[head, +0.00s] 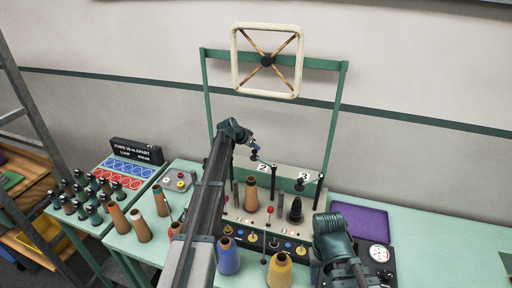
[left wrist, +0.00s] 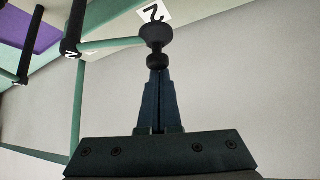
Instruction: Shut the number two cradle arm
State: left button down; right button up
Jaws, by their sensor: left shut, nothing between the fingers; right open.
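The number two cradle arm is a thin green bar ending in a black knob. In the left wrist view the bar (left wrist: 108,44) runs from a black post (left wrist: 72,38) to the knob (left wrist: 155,36). A white plate with a 2 (left wrist: 154,12) shows behind the knob. In the head view the number 2 plate (head: 262,168) is on the machine, with the knob (head: 254,157) up to its left. My left gripper (head: 249,144) is shut and empty. Its fingertips (left wrist: 158,74) are at the knob; I cannot tell whether they touch. My right gripper (head: 320,262) is low right, partly hidden, and open.
The number 3 plate (head: 302,175) and its black post (head: 319,190) stand to the right. Thread cones, such as a blue one (head: 228,258) and a yellow one (head: 279,270), crowd the bench front. A purple tray (head: 362,221) and gauge (head: 379,253) lie right.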

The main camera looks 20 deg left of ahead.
pick_arm(q)
jog(key=shift+s+a, duration=0.1)
jog(key=shift+s, duration=0.2)
jog(key=shift+s+a+n+y, duration=0.2)
jog(key=shift+s+n+y, duration=0.2)
jog(key=shift+s+n, duration=0.15)
jog(key=shift+s+a, duration=0.2)
jog(key=shift+s, duration=0.45)
jog(key=s+n+y, duration=0.1)
jog(key=s+n, duration=0.1)
jog(key=s, duration=0.1)
jog(key=s+d+n+y, duration=0.1)
jog(key=s+n+y, duration=0.2)
jog(key=s+n, duration=0.1)
jog(key=s, duration=0.1)
jog(key=shift+s+d+n+t+y, duration=0.25)
jog(key=shift+s+d+t+y, duration=0.05)
jog(key=shift+s+d+y, duration=0.1)
jog(key=shift+s+d, duration=0.3)
jog(key=shift+s, duration=0.05)
